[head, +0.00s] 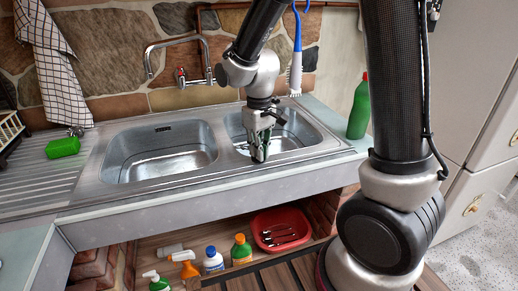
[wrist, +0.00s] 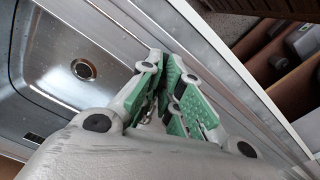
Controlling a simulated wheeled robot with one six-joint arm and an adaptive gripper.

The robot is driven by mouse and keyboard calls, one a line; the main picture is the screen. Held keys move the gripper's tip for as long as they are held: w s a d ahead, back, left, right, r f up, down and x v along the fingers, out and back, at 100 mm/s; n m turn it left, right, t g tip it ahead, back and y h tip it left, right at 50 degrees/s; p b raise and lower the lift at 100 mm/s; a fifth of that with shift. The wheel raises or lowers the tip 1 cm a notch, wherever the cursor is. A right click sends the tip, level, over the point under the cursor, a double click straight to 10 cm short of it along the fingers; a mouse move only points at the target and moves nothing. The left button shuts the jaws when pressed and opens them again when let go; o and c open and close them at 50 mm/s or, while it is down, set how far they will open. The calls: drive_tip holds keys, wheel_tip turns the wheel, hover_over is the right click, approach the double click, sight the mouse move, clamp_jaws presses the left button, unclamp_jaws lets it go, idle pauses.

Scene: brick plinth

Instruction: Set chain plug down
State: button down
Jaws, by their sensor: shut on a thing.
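My gripper (head: 260,156) is at the front of the right sink basin (head: 290,138), low over the front rim. In the wrist view its green-padded fingers (wrist: 171,108) are close together over the sink's front edge. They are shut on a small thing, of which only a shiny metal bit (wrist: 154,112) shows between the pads. I take this for the chain plug; its shape and any chain are mostly hidden by the fingers. I cannot tell whether it touches the rim. The basin's drain (wrist: 83,69) shows uncovered in the wrist view.
The left basin (head: 160,155) is empty. A green sponge (head: 62,148) lies on the drainboard (head: 45,175), a small metal thing (head: 75,131) behind it. A green bottle (head: 358,110) stands right of the sink. Bottles (head: 213,260) and a red tub (head: 281,225) are below the counter.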

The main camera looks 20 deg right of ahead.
drive_tip(key=shift+f, duration=0.4)
drive_tip(key=c, duration=1.5)
unclamp_jaws()
drive_tip(key=shift+r, duration=0.1)
wheel_tip(320, 180, up, 12)
drive_tip(key=s+d+r+m+t, duration=0.1)
drive_tip(key=s+d+r, duration=0.1)
drive_tip(key=s+d, duration=0.3)
drive_tip(key=s+d+r+m+t, duration=0.2)
drive_tip(key=s+d, duration=0.3)
drive_tip(key=s, duration=0.2)
drive_tip(key=s+d+r+m+t, duration=0.1)
drive_tip(key=s+d, duration=0.4)
drive_tip(key=s, duration=0.2)
drive_tip(key=shift+r+m, duration=0.3)
drive_tip(key=shift+r, duration=0.1)
